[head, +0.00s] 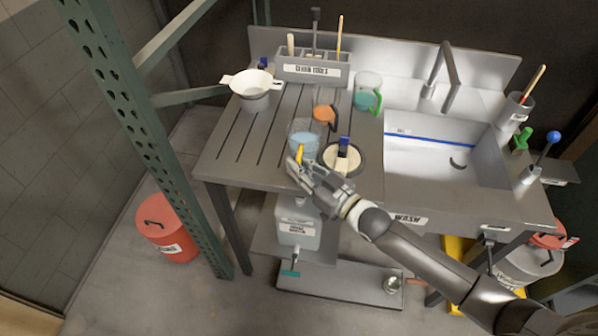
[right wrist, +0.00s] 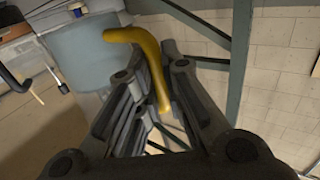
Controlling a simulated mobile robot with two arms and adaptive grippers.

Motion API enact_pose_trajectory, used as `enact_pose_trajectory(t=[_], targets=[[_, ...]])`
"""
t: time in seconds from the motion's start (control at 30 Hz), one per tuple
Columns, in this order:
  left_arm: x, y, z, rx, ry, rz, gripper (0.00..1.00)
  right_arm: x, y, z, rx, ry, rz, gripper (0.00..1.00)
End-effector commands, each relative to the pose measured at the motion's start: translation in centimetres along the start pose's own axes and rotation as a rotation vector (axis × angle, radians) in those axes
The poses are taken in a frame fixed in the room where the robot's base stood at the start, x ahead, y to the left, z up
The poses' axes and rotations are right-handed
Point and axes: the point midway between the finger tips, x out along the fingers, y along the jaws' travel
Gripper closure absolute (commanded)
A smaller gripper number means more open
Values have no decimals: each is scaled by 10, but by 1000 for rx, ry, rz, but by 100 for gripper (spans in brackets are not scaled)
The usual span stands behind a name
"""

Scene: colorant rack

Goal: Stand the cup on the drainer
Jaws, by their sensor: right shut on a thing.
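A clear cup with pale blue colouring (head: 304,140) and a yellow handle is at the front of the grooved drainer (head: 232,150), left of the sink. My right gripper (head: 298,168) is shut on the cup's yellow handle. In the right wrist view the handle (right wrist: 150,62) runs between the fingers and the blue cup wall (right wrist: 85,45) is beyond it. The cup looks upright; I cannot tell whether its base touches the drainer. My left gripper is not in view.
A round white-topped container (head: 343,160) with a blue handle is close on the right. A white bowl (head: 254,92) and tool rack (head: 312,68) are at the back. The drainer's left part is clear.

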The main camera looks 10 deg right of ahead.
Motion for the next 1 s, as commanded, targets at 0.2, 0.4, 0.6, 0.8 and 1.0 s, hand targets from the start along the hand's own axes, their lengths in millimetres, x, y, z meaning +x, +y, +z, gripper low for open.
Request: enact_pose_trajectory(t=[0.2, 0.4, 0.6, 0.8, 1.0], targets=[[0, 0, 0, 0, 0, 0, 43, 0, 0, 19, -1, 1, -1, 100], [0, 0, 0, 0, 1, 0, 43, -1, -1, 19, -1, 2, -1, 100], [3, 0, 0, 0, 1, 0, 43, -1, -1, 25, 0, -2, 0, 90], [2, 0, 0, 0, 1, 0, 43, -1, -1, 24, 0, -2, 0, 69], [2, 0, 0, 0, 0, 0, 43, -1, -1, 24, 0, -2, 0, 69]])
